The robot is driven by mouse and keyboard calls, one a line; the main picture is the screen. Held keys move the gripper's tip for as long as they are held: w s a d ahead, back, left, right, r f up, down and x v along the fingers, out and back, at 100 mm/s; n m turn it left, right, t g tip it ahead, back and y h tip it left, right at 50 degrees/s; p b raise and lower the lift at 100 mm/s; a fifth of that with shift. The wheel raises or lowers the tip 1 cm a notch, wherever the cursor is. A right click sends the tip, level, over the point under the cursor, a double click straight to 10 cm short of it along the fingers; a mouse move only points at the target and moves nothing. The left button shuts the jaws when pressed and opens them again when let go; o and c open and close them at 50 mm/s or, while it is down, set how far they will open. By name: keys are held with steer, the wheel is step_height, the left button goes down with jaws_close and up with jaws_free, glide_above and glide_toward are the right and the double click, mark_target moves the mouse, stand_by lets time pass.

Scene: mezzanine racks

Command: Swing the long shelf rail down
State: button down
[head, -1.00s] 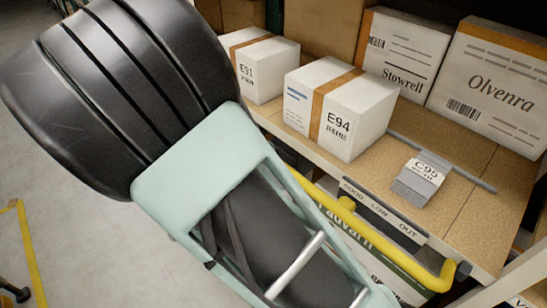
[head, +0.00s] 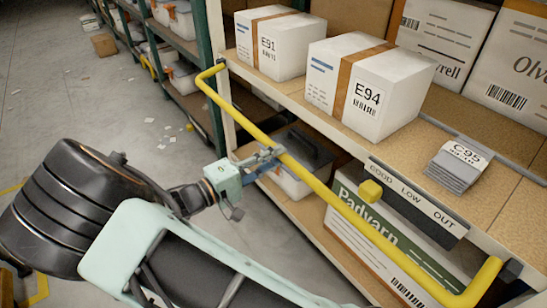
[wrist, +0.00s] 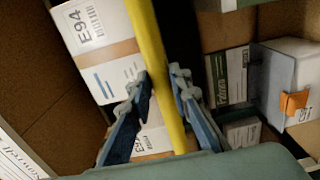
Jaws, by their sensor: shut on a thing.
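The long yellow shelf rail (head: 345,208) crosses the front of the rack, with a bent end at the upper left and another at the lower right. It passes below the shelf deck's front edge on the right. My gripper (head: 268,157) is shut on the rail, left of its middle, in front of the lower shelf. In the wrist view the rail (wrist: 151,40) runs between the two fingers of my gripper (wrist: 162,82).
White boxes E91 (head: 271,45) and E94 (head: 368,85) stand on the wooden shelf, with a grey C95 stack (head: 455,166) to their right. A Padvarn box (head: 385,248) sits below. A yellow knob (head: 370,190) is on the label strip. The aisle floor (head: 120,100) is mostly clear.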

steer(key=shift+s+d+f, duration=0.15)
steer(key=shift+d+f, duration=0.1)
steer(key=shift+f, duration=0.45)
steer(key=c, duration=1.8)
jaws_free()
steer(key=shift+f, duration=0.1)
steer(key=shift+w+a+r, duration=0.1)
steer(key=shift+w+r, duration=0.1)
steer(key=shift+r, duration=0.05)
steer(key=v, duration=1.2)
steer(key=shift+r, duration=0.1)
